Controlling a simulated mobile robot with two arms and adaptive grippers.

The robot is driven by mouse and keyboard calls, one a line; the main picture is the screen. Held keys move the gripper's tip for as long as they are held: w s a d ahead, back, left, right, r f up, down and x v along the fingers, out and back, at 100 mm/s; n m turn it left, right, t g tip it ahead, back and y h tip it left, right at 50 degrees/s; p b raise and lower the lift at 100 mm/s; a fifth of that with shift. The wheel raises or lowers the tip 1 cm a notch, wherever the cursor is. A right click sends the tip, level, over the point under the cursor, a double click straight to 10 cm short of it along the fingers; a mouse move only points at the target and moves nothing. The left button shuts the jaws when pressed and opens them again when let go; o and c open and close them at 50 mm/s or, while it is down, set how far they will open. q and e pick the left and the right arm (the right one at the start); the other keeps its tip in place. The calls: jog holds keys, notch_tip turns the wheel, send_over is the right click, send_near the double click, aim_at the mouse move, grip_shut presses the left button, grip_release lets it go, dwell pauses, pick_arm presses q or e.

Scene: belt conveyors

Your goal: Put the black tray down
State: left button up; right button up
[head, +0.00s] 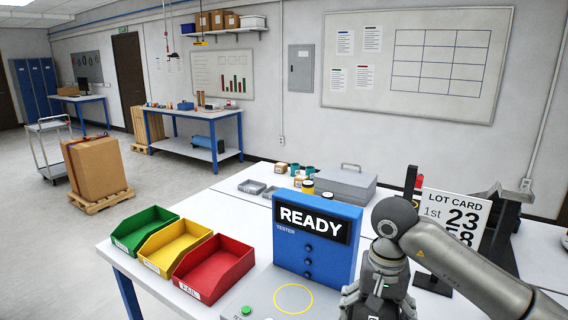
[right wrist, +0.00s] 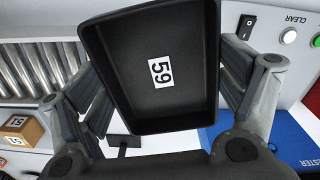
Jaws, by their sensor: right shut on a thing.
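The black tray (right wrist: 190,105) fills the middle of the right wrist view, with its inside facing the camera and a white label reading 59 on its floor. My right gripper (right wrist: 165,85) is shut on the black tray, with a finger on each side of it. In the head view my right gripper (head: 378,295) points down at the bottom edge, right of the blue tester (head: 318,262). The tray cannot be made out in the head view. My left gripper is in neither view.
Green (head: 144,230), yellow (head: 175,246) and red (head: 213,268) bins stand left of the tester. A grey panel with a yellow ring (head: 293,299) lies before it. A lot card (head: 455,215) stands behind my arm. The right wrist view shows rollers (right wrist: 30,75) and a small box (right wrist: 18,128).

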jog(key=s+a+n, duration=0.1)
jog(key=s+a, duration=0.1)
jog(key=s+a+f+n, duration=0.1)
jog(key=s+a, duration=0.1)
jog(key=a, duration=0.1)
jog(key=shift+s+a, duration=0.1)
jog(key=shift+s, duration=0.05)
jog(key=s+a+f+n, duration=0.2)
jog(key=s+a+n, duration=0.25)
jog(key=s, duration=0.75)
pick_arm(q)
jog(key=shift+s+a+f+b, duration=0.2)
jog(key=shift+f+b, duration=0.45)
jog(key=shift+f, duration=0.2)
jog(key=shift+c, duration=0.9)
pick_arm(e)
jog(key=w+d+f+m, duration=0.2)
jog(key=d+m, duration=0.1)
jog(key=d, duration=0.8)
jog(key=shift+f, duration=0.35)
